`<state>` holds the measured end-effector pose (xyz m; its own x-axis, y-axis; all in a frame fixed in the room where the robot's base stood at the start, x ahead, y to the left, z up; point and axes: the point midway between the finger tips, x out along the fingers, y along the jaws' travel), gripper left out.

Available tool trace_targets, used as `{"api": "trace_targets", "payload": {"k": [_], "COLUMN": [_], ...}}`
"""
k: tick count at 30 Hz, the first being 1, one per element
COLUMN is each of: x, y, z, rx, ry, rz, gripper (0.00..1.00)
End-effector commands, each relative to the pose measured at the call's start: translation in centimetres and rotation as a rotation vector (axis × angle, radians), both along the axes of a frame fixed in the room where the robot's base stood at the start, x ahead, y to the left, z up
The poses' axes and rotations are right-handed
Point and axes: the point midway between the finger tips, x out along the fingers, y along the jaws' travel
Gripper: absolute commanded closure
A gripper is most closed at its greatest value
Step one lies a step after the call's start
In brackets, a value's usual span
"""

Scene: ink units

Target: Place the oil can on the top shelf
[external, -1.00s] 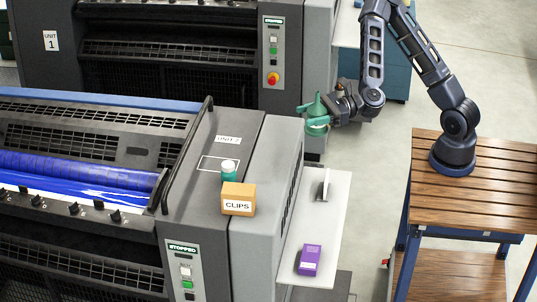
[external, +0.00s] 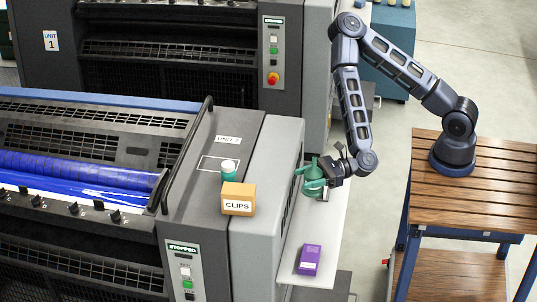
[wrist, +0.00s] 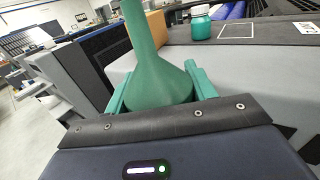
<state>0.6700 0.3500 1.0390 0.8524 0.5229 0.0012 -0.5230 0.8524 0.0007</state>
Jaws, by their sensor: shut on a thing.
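The green oil can (external: 313,175), with a cone-shaped body and narrow spout, is in my gripper (external: 312,184). The can looks upright, beside the grey side of the Unit 2 machine and over the white side shelf (external: 327,224) in the external view. I cannot tell its exact height over that shelf. In the wrist view the oil can (wrist: 157,78) stands between the green fingers of my gripper (wrist: 155,90), which are shut on it. Its lower edge is hidden by the gripper body.
A purple box (external: 310,259) lies on the near end of the white shelf. An orange CLIPS box (external: 238,198) and a green jar with a white lid (external: 229,170) stand on the machine top. A slatted wooden bench (external: 480,195) is at right, with a lower shelf (external: 455,276).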

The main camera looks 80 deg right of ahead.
Motion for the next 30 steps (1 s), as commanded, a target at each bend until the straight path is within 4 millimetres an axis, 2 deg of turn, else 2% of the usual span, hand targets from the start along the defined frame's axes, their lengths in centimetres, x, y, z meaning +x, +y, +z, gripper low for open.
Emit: {"api": "trace_targets", "payload": {"k": [18, 21, 30], "x": [-0.1, -0.1, 0.0], "y": [0.1, 0.1, 0.1], "z": [-12.6, -14.2, -16.1], "rx": [0.0, -0.001, 0.001], "ry": [0.002, 0.002, 0.001], "rz": [0.001, 0.002, 0.0], "gripper": [0.79, 0.79, 0.79]}}
